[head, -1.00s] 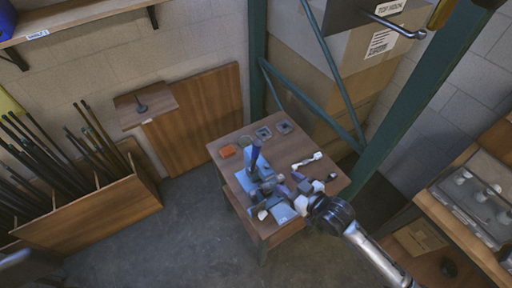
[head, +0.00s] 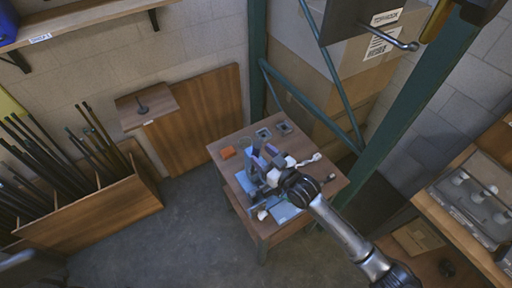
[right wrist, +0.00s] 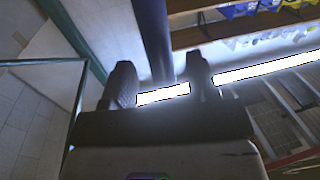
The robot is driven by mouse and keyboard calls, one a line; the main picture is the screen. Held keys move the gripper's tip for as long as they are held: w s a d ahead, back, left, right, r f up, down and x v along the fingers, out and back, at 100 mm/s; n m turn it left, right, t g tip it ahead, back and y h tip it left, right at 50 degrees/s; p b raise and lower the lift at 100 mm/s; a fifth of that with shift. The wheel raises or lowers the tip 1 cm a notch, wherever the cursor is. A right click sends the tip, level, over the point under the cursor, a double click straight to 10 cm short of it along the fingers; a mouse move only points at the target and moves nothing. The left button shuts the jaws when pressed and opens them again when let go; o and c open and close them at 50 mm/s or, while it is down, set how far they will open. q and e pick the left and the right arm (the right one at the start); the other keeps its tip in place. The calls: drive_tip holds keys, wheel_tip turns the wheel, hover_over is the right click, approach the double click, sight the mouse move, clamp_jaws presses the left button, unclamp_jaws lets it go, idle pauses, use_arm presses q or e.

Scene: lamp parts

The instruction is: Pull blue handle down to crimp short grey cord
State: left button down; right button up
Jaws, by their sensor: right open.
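The crimping press (head: 243,182) stands on the small wooden table, and its blue handle (head: 258,144) points up from it. My right gripper (head: 268,152) is open at the handle, coming in from the right and covering part of the press. In the right wrist view the dark blue handle (right wrist: 153,38) rises upright between the two spread fingers of my right gripper (right wrist: 160,85). I cannot tell whether a finger touches it. The short grey cord cannot be made out; my right gripper and arm hide part of the press area.
The wooden table (head: 232,164) also holds an orange block (head: 227,153), small square dark parts (head: 264,134) and a white piece (head: 309,160). A green rack post (head: 390,120) stands close behind on the right. A bin of dark rods (head: 90,212) stands at the left.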

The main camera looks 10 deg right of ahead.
sight(259, 153)
drive_tip(key=shift+x, duration=1.7)
drive_tip(key=shift+c, duration=0.4)
clamp_jaws()
